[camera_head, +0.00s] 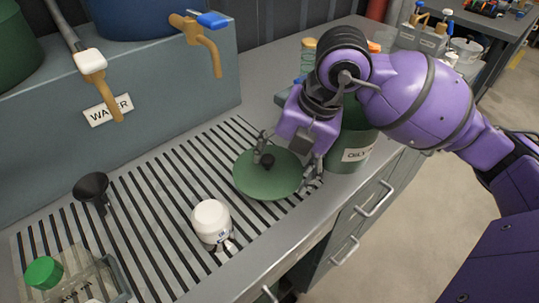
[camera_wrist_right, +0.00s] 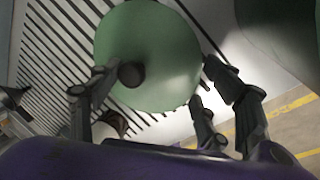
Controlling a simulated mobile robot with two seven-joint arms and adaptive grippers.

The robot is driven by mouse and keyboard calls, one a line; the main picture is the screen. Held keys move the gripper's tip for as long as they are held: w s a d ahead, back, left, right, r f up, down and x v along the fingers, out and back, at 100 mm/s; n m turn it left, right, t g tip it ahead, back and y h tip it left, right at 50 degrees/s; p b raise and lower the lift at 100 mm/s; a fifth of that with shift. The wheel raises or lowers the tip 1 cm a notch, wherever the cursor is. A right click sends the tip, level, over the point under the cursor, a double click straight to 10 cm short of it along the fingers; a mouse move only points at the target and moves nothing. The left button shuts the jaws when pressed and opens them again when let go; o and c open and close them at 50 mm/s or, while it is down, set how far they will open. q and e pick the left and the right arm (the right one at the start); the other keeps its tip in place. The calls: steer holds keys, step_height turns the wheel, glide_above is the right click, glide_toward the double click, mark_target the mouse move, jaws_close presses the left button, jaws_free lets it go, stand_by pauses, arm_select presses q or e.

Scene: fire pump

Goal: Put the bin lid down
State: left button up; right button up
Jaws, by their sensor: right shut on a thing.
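The bin lid (camera_head: 262,183) is a round green disc with a black knob, over the slatted grate of the counter. It also shows in the right wrist view (camera_wrist_right: 165,55). My right gripper (camera_head: 287,163) is shut on it, one finger by the knob and the other fingers at the lid's right edge. In the right wrist view the gripper (camera_wrist_right: 155,100) has its fingers well apart across the lid. I cannot tell whether the lid touches the grate. The green bin labelled OIL (camera_head: 357,154) stands right of the lid, its top hidden by my arm. My left gripper is out of view.
A white-capped jar (camera_head: 211,222) stands on the grate left of and nearer than the lid. A black funnel (camera_head: 92,187) and a green-capped container (camera_head: 45,272) are farther left. Taps (camera_head: 201,40) jut out above the grate's back. Bare slats lie between funnel and lid.

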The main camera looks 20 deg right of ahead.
steer(key=shift+f, duration=0.65)
steer(key=shift+f, duration=0.1)
steer(key=o, duration=1.2)
steer(key=p+v, duration=0.1)
steer(key=v, duration=1.1)
steer(key=shift+a, duration=0.1)
